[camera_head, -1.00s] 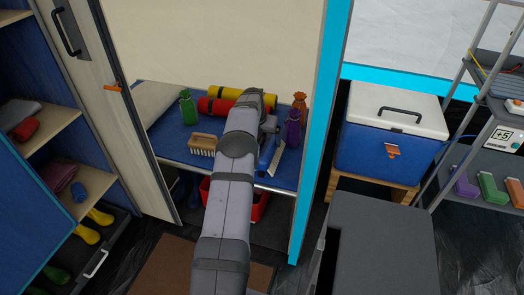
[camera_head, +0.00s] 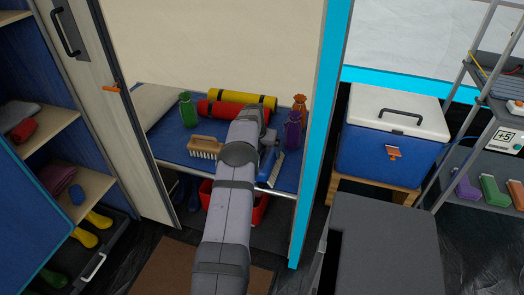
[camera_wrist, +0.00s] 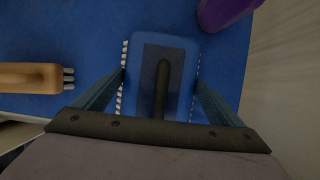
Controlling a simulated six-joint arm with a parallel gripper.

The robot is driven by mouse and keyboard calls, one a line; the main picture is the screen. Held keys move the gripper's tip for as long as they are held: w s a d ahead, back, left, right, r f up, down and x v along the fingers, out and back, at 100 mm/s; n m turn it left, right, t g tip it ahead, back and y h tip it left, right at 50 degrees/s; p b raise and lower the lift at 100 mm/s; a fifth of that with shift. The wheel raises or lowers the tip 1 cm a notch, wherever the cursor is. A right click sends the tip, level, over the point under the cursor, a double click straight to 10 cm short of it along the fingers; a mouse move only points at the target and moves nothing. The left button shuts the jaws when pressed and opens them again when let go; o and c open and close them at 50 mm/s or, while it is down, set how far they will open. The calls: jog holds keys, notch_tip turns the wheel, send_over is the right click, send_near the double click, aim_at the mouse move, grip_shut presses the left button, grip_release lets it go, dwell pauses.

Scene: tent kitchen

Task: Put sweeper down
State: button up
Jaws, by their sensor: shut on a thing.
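The sweeper is a blue block with pale bristles along its sides and a dark handle on top. In the wrist view the sweeper (camera_wrist: 182,48) is between the two fingers of my gripper (camera_wrist: 162,82), which is shut on it. In the head view the sweeper (camera_head: 266,168) shows only partly, right of my arm near the front edge of the blue shelf (camera_head: 170,143). My arm hides much of it and the fingertips. I cannot tell whether its underside touches the shelf.
A wooden brush (camera_head: 205,148) lies left of my arm. Red (camera_head: 218,108) and yellow (camera_head: 243,98) rolls lie behind. A green bottle (camera_head: 187,109) stands left; purple (camera_head: 292,130) and orange (camera_head: 299,106) bottles stand close on the right. A blue post (camera_head: 318,140) bounds the right side.

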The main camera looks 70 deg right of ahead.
jog(key=o, duration=1)
jog(key=shift+f, duration=0.1)
jog(key=p+v, duration=0.2)
jog(key=v, duration=1)
jog(key=shift+p, duration=0.4)
